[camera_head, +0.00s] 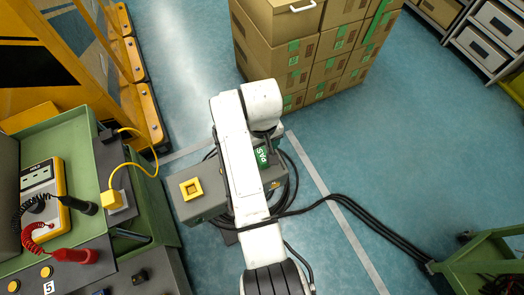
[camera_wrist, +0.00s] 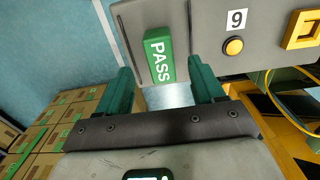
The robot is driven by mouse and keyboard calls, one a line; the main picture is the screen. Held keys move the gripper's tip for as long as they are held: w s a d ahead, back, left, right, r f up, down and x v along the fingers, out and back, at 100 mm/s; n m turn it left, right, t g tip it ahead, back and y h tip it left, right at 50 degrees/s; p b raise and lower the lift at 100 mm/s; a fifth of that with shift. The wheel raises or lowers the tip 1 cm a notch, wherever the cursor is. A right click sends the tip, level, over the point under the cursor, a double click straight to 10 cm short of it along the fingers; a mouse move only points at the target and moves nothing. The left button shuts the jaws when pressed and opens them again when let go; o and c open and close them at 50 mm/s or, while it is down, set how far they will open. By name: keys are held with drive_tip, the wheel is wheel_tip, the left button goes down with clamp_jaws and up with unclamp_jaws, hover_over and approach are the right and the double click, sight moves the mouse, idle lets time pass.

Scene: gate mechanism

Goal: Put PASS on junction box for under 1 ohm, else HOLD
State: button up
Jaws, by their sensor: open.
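The grey junction box (camera_head: 205,208) is in the middle of the head view, with a yellow square socket on top. The green PASS block (camera_head: 262,157) shows beside my arm at the box's right end. In the wrist view, the PASS block (camera_wrist: 159,55) lies against the box's grey face (camera_wrist: 197,25). My gripper (camera_wrist: 162,82) is open and empty, its teal fingers either side of the block's near end with gaps. My arm hides the gripper in the head view. The yellow meter (camera_head: 43,195) is at the left; its reading is too small to read. No HOLD block is visible.
A green bench (camera_head: 150,200) at the left carries the red probe (camera_head: 75,256), the black probe (camera_head: 85,207) and a yellow cable plug (camera_head: 116,202). Stacked cartons (camera_head: 290,60) stand behind. Black cables (camera_head: 350,205) cross the floor.

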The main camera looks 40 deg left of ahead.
wheel_tip(320, 180, up, 6)
drive_tip(key=r, duration=0.1)
drive_tip(key=d+f+m, duration=0.2)
drive_tip(key=d+f, duration=0.1)
drive_tip(key=d, duration=0.7)
drive_tip(key=d+f+m, duration=0.3)
drive_tip(key=d, duration=0.8)
drive_tip(key=d+f+m, duration=0.2)
drive_tip(key=d+f, duration=0.2)
drive_tip(key=d, duration=0.6)
drive_tip(key=s+d+r+m, duration=0.1)
drive_tip(key=s+d+m, duration=0.2)
drive_tip(key=s+d, duration=0.5)
drive_tip(key=s+d+r+m+t, duration=0.1)
drive_tip(key=s+d+m, duration=0.3)
drive_tip(key=s+d, duration=0.5)
drive_tip(key=d, duration=0.2)
drive_tip(key=shift+s+d+r, duration=0.15)
drive_tip(key=shift+d+r, duration=0.15)
drive_tip(key=shift+r, duration=0.05)
drive_tip(key=shift+c, duration=0.2)
